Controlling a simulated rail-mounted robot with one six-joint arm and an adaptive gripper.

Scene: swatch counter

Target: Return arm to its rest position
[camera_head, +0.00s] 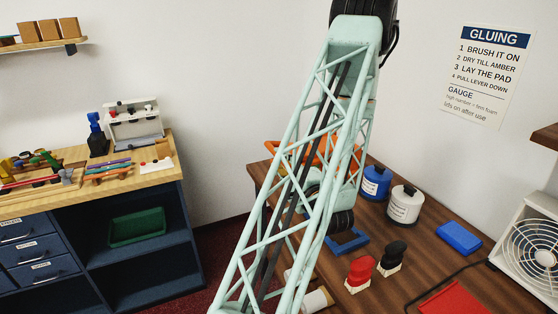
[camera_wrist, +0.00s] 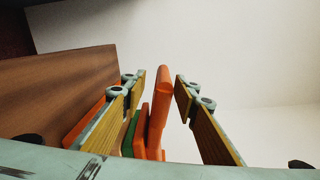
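My mint-green lattice arm (camera_head: 285,190) reaches across the middle of the head view, over the dark wooden table. It hides much of what lies behind it. In the wrist view my gripper (camera_wrist: 160,90) is open, with its two yellow-padded fingers apart. In the head view an orange rack (camera_head: 288,148) shows partly behind my arm.
On the wooden table (camera_head: 440,245) stand a blue jar (camera_head: 375,183), a white jar (camera_head: 404,205), red (camera_head: 360,272) and black (camera_head: 392,256) handled brushes or stamps, a blue block (camera_head: 459,237) and a fan (camera_head: 530,252). A workbench (camera_head: 150,178) stands left, across a floor gap.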

